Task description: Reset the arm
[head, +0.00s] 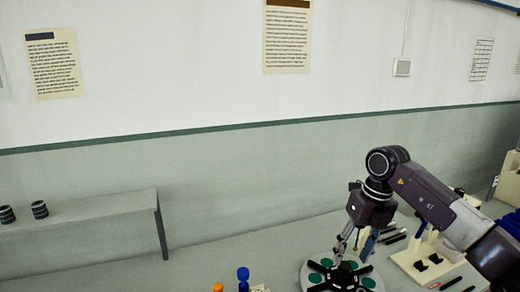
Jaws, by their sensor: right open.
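My right arm comes in from the right edge. Its gripper (345,245) points down with its fingers over a round grey plate (312,268) that has dark green discs and a black cross-shaped piece (343,277). The gripper is open, and I see nothing held between its fingers. I cannot tell whether the fingertips touch the plate's parts. My left gripper does not show.
A cream stand (405,260) with black parts is right of the plate. Blue (243,275) and orange (218,288) pegs show at the bottom edge. A grey shelf (100,208) on the left bears two dark spools (39,209). The wall rises behind.

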